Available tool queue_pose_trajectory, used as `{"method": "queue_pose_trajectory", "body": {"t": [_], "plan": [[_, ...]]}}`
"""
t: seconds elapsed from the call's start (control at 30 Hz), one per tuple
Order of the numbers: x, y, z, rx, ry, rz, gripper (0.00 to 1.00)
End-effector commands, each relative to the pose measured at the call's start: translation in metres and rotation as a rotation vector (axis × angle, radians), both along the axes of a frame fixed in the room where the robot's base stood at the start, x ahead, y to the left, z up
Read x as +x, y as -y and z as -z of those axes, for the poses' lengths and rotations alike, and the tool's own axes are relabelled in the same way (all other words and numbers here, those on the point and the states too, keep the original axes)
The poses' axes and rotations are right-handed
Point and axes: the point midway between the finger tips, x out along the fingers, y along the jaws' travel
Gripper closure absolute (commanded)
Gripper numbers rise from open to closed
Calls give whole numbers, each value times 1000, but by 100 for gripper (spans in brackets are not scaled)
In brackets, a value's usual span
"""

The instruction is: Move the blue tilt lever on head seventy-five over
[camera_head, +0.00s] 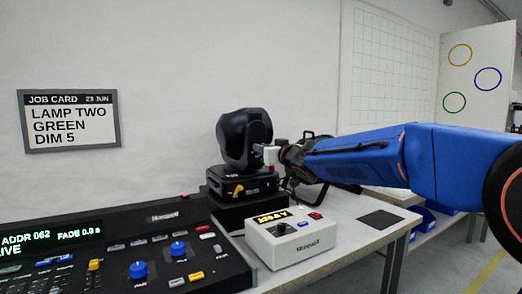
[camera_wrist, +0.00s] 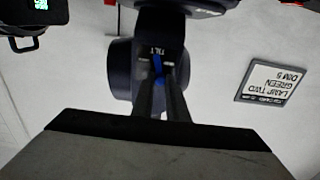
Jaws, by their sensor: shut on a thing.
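The blue tilt lever (camera_wrist: 157,66) shows in the wrist view under a TILT label, on the dark yoke of the moving head (camera_wrist: 120,72). My gripper (camera_wrist: 160,88) is shut on the lever, its two dark fingers on either side of it. In the head view the black moving head (camera_head: 240,140) stands on its base at the centre, and my gripper (camera_head: 264,153) reaches it from the right. The lever is hidden there. I cannot read a head number.
A lighting console (camera_head: 130,255) fills the front left. A white box with a knob (camera_head: 290,245) stands in front of the head. A dark mat (camera_head: 380,219) lies on the bench to the right. A job card (camera_head: 70,119) hangs on the wall.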

Motion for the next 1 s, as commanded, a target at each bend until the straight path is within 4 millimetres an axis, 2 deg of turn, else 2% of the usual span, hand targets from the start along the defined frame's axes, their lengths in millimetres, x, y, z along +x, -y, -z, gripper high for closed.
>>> {"method": "queue_pose_trajectory", "body": {"t": [0.6,1.0], "plan": [[10,15,-1,464,-317,1,100],[14,20,2,659,-451,1,100]]}}
